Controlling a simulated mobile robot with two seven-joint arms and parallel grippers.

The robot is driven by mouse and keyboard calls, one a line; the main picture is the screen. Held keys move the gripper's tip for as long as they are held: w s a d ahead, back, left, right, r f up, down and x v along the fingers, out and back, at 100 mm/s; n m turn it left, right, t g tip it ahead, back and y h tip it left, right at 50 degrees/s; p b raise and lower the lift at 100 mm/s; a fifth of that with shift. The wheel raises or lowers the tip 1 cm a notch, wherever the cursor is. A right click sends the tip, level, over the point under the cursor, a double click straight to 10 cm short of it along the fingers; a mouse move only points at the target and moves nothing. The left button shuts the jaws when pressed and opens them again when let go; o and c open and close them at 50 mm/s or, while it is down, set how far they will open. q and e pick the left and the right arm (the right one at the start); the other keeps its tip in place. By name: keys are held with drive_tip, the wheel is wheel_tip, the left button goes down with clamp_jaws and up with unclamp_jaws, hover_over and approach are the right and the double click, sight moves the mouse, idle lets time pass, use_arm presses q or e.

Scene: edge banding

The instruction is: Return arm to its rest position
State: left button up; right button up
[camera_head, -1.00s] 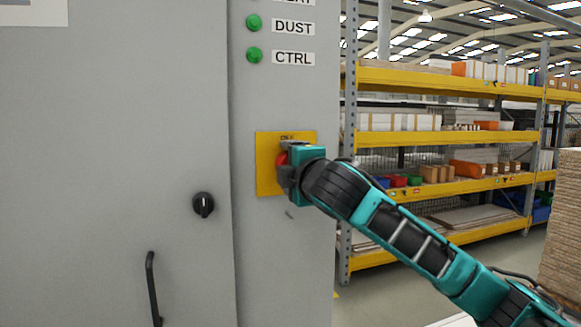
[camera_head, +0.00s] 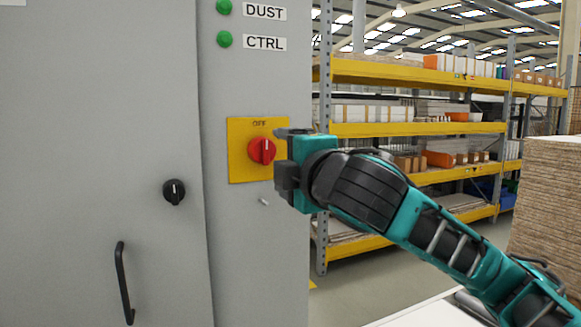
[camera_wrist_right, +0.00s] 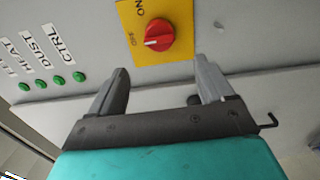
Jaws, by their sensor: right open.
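My right arm comes in from the lower right in the head view. Its gripper (camera_head: 281,160) is just right of a red rotary switch (camera_head: 261,150) on a yellow plate (camera_head: 240,168). In the right wrist view my right gripper (camera_wrist_right: 160,82) is open, with nothing between its fingers. The red switch (camera_wrist_right: 159,36) there lies beyond the fingertips, apart from them. The word OFF shows above the switch in the head view, and its white mark points about upward. My left gripper does not show.
The grey cabinet (camera_head: 90,130) carries a black knob (camera_head: 174,191), a black handle (camera_head: 123,283) and green lamps (camera_head: 224,40). Yellow-beamed shelving (camera_head: 420,129) stands behind at right. A stack of boards (camera_head: 545,200) is at the right edge.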

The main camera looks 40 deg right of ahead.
drive_tip(key=shift+v, duration=0.75)
drive_tip(key=shift+w, duration=0.1)
drive_tip(key=w+a+f+m+g+y, duration=0.1)
drive_tip(key=w+a+f+m+y, duration=0.15)
drive_tip(key=f, duration=0.75)
drive_tip(key=w+a+f+m+g+y, duration=0.1)
drive_tip(key=a+f+g+y, duration=0.15)
drive_tip(key=f, duration=0.75)
drive_tip(key=w+a+f+m+g+y, duration=0.1)
drive_tip(key=a+f, duration=0.3)
drive_tip(key=f, duration=0.6)
drive_tip(key=s+a+f+m+g, duration=0.1)
drive_tip(key=s+f+m, duration=0.3)
drive_tip(key=s+f, duration=0.5)
drive_tip(key=s+a+f+m+g, duration=0.1)
drive_tip(key=s+a+f+m, duration=0.2)
drive_tip(key=s+f, duration=0.5)
wheel_tip(320, 180, down, 8)
drive_tip(key=shift+s+a+r+m, duration=0.1)
drive_tip(key=shift+s+a+m, duration=0.3)
drive_tip(key=shift+m, duration=0.25)
